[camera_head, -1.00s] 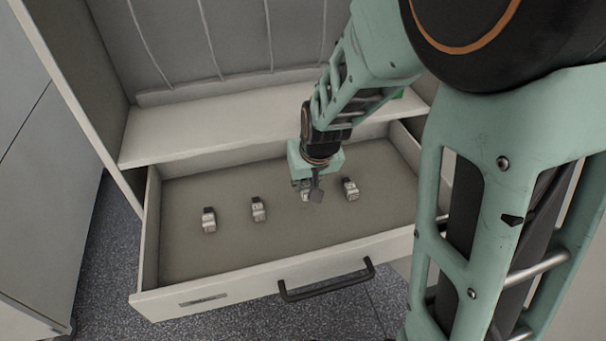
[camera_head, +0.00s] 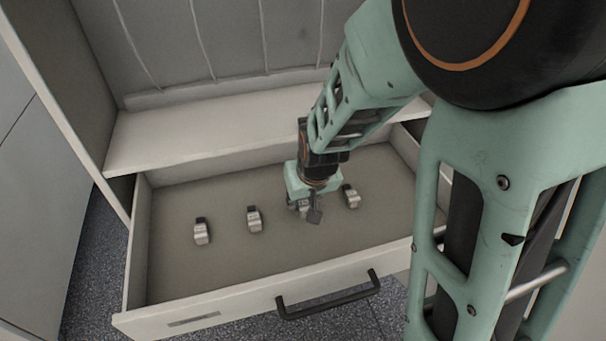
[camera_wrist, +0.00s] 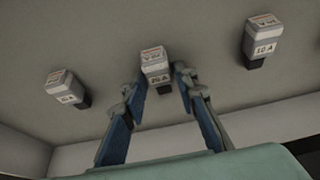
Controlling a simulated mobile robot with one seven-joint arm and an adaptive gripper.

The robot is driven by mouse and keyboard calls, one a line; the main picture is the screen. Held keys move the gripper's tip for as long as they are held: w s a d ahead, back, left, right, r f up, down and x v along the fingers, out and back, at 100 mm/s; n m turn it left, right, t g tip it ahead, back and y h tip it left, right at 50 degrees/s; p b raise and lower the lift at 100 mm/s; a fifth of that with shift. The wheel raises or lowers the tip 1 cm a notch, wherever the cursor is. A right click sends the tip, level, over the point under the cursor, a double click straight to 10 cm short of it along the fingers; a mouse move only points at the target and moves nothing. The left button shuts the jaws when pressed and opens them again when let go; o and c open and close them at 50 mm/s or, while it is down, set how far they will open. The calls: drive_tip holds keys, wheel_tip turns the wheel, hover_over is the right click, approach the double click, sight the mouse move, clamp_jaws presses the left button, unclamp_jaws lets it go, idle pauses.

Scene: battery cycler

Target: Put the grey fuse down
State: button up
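A grey fuse (camera_wrist: 154,66) with a pale label sits between my fingertips in the wrist view. It is in line with the neighbouring fuses and appears to rest on the drawer floor. In the head view the grey fuse is mostly hidden behind my gripper (camera_head: 311,208), low in the open drawer. My gripper, also seen in the wrist view (camera_wrist: 161,82), has one finger on each side of the fuse. Narrow gaps show between the fingers and the fuse's dark end, so the fingers look open around it.
The open drawer (camera_head: 230,268) holds other similar fuses: two to the left, at the far left (camera_head: 201,232) and nearer (camera_head: 254,219), and one close on the right (camera_head: 351,197). A pale shelf (camera_head: 200,135) overhangs the drawer's back. The drawer's front floor is clear.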

drive_tip(key=shift+o, duration=0.7)
drive_tip(key=shift+r+p, duration=0.5)
drive_tip(key=shift+r, duration=0.05)
drive_tip(key=p+v, duration=1)
drive_tip(key=v, duration=0.1)
drive_tip(key=shift+p, duration=0.35)
drive_tip(key=shift+s+d+r, duration=0.1)
drive_tip(key=shift+s, duration=0.05)
